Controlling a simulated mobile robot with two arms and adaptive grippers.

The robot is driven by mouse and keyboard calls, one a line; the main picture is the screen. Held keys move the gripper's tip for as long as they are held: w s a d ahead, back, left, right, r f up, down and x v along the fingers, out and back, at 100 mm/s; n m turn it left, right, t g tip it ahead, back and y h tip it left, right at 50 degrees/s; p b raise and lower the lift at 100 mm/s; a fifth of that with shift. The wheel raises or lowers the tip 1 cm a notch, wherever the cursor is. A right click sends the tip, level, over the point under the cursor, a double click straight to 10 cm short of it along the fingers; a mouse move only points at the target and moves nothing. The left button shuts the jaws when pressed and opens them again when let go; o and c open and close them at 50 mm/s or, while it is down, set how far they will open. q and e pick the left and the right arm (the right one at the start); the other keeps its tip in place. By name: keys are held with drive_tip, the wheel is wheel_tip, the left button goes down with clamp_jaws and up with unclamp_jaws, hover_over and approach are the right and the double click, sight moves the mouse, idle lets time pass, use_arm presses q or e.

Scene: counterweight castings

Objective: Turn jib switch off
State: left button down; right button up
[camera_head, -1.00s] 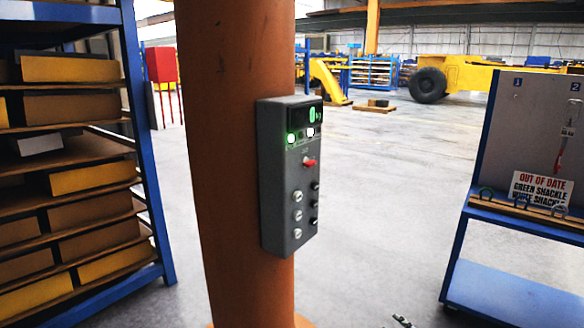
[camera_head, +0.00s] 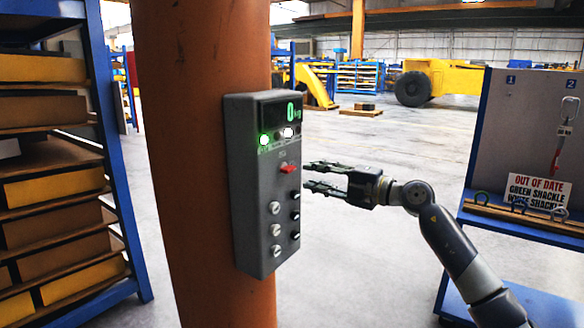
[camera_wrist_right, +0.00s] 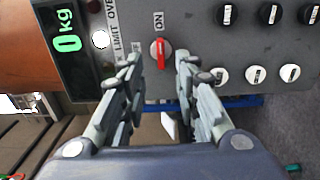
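The jib switch is a red-handled rotary knob (camera_head: 288,168) on the grey control box (camera_head: 262,210), which is fixed to an orange column. In the right wrist view the knob (camera_wrist_right: 160,54) has its red bar upright in the picture, in line with the "ON" label above it. A second label beside it is partly hidden by a finger. My right gripper (camera_head: 308,176) is open and empty, just right of the box, pointing at it. In the wrist view its fingertips (camera_wrist_right: 160,72) flank the knob with gaps on both sides. My left gripper is not in view.
Several silver and black knobs (camera_head: 276,232) sit below the switch. A lit display (camera_head: 282,112) reads 0 kg above a green light (camera_head: 264,139). A blue rack (camera_head: 110,150) stands left, a shackle board (camera_head: 510,140) right. Open floor lies behind.

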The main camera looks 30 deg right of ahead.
sight(293, 171)
drive_tip(key=p+x, duration=0.1)
drive_tip(key=x, duration=0.4)
drive_tip(key=shift+w, duration=0.35)
drive_tip(key=shift+w+a+p, duration=0.3)
drive_tip(key=shift+w+p, duration=0.1)
drive_tip(key=shift+w, duration=0.2)
drive_tip(key=shift+w+f, duration=0.15)
drive_tip(key=shift+c, duration=0.3)
clamp_jaws()
